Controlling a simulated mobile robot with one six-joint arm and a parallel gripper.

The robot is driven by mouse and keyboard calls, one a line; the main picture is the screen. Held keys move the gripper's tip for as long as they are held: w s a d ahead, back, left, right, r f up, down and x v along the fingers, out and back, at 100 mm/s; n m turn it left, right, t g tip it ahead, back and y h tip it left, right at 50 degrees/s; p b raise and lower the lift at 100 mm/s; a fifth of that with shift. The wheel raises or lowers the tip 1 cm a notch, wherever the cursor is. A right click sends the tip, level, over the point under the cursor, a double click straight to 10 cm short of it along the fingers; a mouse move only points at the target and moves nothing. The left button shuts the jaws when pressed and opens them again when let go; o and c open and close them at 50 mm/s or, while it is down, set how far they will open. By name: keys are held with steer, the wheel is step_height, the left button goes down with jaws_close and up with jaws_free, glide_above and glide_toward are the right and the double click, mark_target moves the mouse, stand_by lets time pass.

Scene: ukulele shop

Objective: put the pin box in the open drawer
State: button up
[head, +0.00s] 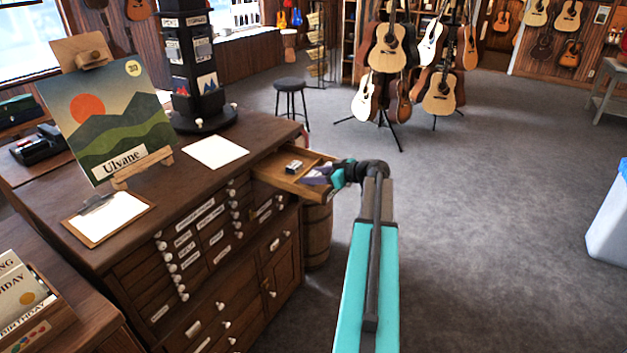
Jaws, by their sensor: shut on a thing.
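The open drawer (276,180) sticks out from the upper right end of the dark wooden cabinet. My gripper (325,175) reaches in over the drawer's right part, seen small and from behind. It is shut on a small purplish thing (316,177), which looks like the pin box. The fingertips and part of the held thing are hard to make out. I cannot tell whether the held thing touches the drawer floor. A small white and dark item (294,166) lies in the drawer, left of my gripper.
The cabinet top (180,185) holds a picture on an easel (108,120), a clipboard (108,217), a white sheet (216,152) and a black display tower (192,70). A barrel (317,235) stands below the drawer. A stool (291,97) and guitars on stands are behind.

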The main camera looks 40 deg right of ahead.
steer(key=shift+f+p, duration=0.4)
steer(key=shift+f, duration=0.75)
steer(key=shift+f+b, duration=0.15)
steer(key=shift+b, duration=0.15)
steer(key=o, duration=0.7)
steer(key=shift+o, duration=0.2)
steer(key=shift+r+p, duration=0.25)
steer(key=shift+p, duration=0.15)
steer(key=b+v, duration=0.4)
steer(key=v, duration=0.8)
steer(key=shift+b, duration=0.35)
steer(key=shift+s+f, duration=0.1)
steer(key=shift+s, duration=0.05)
